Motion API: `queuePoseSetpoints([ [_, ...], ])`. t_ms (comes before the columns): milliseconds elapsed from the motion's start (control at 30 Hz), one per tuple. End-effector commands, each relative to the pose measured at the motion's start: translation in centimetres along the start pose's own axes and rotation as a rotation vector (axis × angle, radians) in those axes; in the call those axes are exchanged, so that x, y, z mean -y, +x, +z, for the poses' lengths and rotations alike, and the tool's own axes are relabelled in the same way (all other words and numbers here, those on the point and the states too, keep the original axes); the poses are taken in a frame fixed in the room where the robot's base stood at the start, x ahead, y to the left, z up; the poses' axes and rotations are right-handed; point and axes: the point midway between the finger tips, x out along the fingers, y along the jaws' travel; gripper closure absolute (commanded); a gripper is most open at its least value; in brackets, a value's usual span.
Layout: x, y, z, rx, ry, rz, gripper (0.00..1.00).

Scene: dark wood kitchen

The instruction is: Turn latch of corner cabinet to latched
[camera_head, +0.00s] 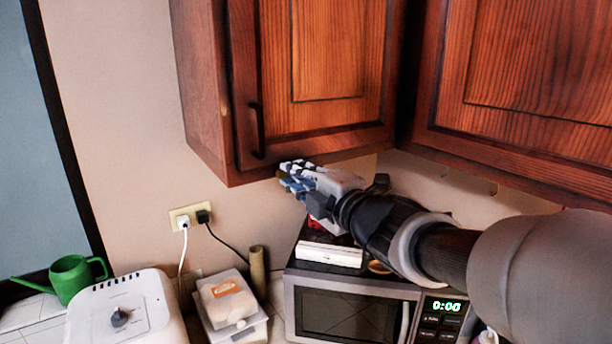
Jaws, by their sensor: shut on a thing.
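The corner cabinet (310,60) is a dark reddish wood wall cabinet at the top middle, and its door looks closed. A black vertical handle (257,132) is on the left side of its door. My gripper (288,176) is just below the cabinet's bottom edge, right of and lower than the handle. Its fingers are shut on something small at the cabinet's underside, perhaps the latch. The fingers and the cabinet edge hide it, so I cannot make out its shape or how it is turned.
A microwave (350,312) stands below my arm, with a white box (330,253) on top. A wall outlet (190,217) with two plugs is on the left. A white appliance (122,310), a green watering can (70,277) and a container (226,300) stand lower left. Another cabinet (530,80) adjoins on the right.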

Motion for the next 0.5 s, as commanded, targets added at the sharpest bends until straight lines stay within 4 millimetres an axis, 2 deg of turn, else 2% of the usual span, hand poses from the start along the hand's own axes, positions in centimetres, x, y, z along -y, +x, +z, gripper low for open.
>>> queuePoseSetpoints([
  [267, -0.49, 0.00, 0.05, 0.001, 0.167, -0.001, 1.00],
  [500, -1.03, 0.00, 0.19, 0.001, 0.388, -0.002, 1.00],
])
